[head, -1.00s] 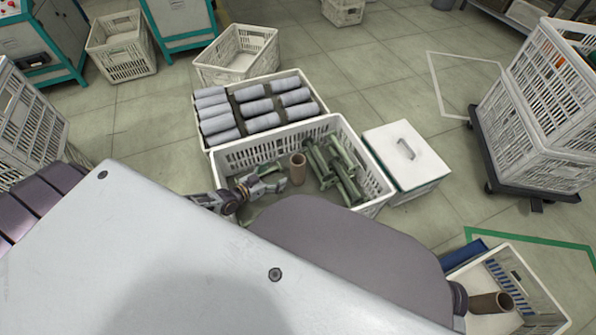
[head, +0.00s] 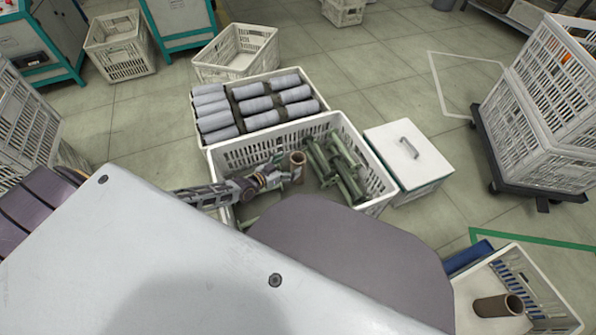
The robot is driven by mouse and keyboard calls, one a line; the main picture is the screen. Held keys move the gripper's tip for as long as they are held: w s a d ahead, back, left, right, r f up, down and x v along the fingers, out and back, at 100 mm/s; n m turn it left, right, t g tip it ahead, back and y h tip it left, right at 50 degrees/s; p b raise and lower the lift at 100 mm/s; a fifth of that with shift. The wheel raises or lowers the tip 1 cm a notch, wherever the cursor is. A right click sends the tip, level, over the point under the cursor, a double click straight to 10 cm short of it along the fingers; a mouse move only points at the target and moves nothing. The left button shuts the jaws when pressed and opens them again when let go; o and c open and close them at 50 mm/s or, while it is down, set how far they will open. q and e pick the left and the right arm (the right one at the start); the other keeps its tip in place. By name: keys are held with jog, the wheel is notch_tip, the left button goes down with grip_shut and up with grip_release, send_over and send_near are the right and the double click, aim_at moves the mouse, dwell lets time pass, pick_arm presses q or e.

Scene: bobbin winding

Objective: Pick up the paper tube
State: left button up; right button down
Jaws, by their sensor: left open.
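A brown paper tube (head: 297,170) stands upright inside the white slatted crate (head: 372,160) in the middle, with its open end facing up. My left gripper (head: 281,177) reaches into this crate from the left. It is open, with its fingertips right beside the tube's left side. I cannot tell whether they touch it or reach around it. Several green tubes (head: 335,167) lie to the right of the tube. Another brown tube (head: 497,306) lies in a white crate (head: 550,306) at the lower right. My right gripper is not in view.
A crate of grey wound rolls (head: 257,105) adjoins behind. A white lidded box (head: 408,155) stands to the right. Stacked crates on a dark dolly (head: 520,190) stand further right. Open floor lies between them and the box.

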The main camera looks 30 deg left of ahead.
aim_at(292, 164)
pick_arm(q)
jog(key=shift+w+d+f, duration=0.1)
jog(key=shift+w+d, duration=0.05)
jog(key=shift+w, duration=0.2)
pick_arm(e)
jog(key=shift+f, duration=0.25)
pick_arm(q)
jog(key=shift+d+b+x, duration=0.2)
jog(key=shift+b+x, duration=0.8)
jog(key=shift+x, duration=0.4)
jog(key=shift+b+x, duration=0.55)
jog(key=shift+x, duration=0.4)
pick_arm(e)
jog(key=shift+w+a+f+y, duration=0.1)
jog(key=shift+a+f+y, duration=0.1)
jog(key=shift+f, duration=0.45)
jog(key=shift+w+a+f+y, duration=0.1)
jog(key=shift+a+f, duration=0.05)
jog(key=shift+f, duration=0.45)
pick_arm(q)
jog(key=c, duration=1.4)
jog(key=shift+r, duration=0.25)
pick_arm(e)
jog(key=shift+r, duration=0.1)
